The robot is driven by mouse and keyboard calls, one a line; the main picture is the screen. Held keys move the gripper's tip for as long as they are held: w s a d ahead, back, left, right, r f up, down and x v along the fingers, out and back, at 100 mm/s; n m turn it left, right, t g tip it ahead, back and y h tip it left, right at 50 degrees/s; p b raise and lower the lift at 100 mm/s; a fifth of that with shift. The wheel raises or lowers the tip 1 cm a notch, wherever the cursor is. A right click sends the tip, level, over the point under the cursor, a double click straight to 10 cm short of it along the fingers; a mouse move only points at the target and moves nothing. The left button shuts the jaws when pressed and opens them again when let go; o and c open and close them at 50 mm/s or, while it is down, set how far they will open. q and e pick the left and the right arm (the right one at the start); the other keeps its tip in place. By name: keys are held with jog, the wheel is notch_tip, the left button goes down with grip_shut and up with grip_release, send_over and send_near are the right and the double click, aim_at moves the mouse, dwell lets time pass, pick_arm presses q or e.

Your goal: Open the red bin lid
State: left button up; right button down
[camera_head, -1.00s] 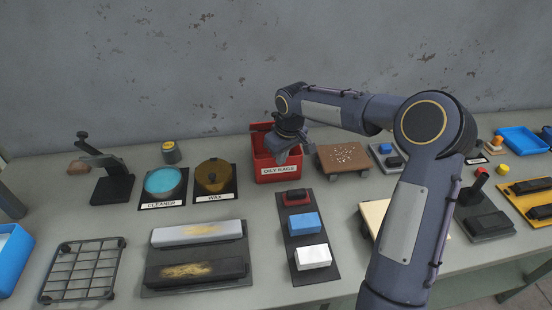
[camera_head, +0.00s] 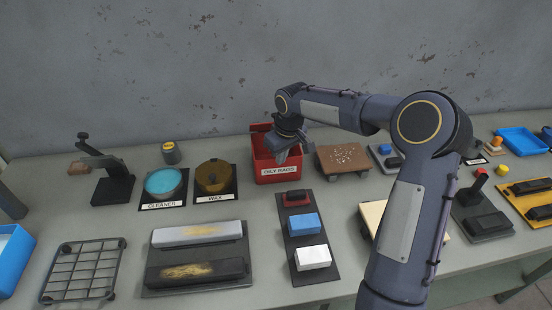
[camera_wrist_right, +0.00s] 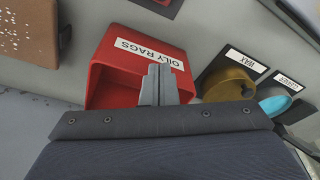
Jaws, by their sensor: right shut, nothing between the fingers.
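The red bin (camera_head: 277,172), labelled OILY RAGS, stands towards the back of the bench. Its top looks open, and its red inside shows in the right wrist view, where the bin (camera_wrist_right: 125,60) fills the upper left. A red panel (camera_head: 261,128), seemingly the lid, rises at the back of the bin, partly hidden by my wrist. My right gripper (camera_head: 281,158) is over the bin's opening, shut and empty. Its closed fingers (camera_wrist_right: 160,70) overlap the bin near the label in the wrist view; whether they touch it I cannot tell. My left gripper is out of view.
Left of the bin sit the wax tin (camera_head: 213,178) and the cleaner tin (camera_head: 163,182). A brown wheeled board (camera_head: 343,160) stands close on the right. A dark tray (camera_head: 318,275) with several blocks lies in front. The grey wall is behind.

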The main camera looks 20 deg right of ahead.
aim_at(275, 120)
jog(key=shift+w+d+p, duration=0.55)
jog(key=shift+w+p, duration=1)
jog(key=shift+w, duration=0.7)
jog(key=shift+w+d+p, duration=0.6)
jog(key=shift+w+p, duration=1)
jog(key=shift+w, duration=0.65)
jog(key=shift+w+d+p, duration=0.55)
jog(key=shift+w+p, duration=1)
jog(key=shift+w, duration=0.7)
jog(key=shift+s+f+b, duration=0.1)
jog(key=shift+s+b, duration=0.35)
jog(key=shift+b, duration=0.15)
jog(key=shift+s+a+r+p, duration=0.1)
jog(key=shift+s+r+p, duration=0.25)
jog(key=shift+r, duration=0.5)
jog(key=shift+s+a+r+p, duration=0.2)
jog(key=shift+s+r, duration=0.15)
jog(key=shift+r, duration=0.5)
jog(key=shift+s+a+r+p, duration=0.1)
jog(key=shift+s+r+p, duration=0.25)
jog(key=shift+r, duration=1.55)
jog(key=shift+r, duration=0.1)
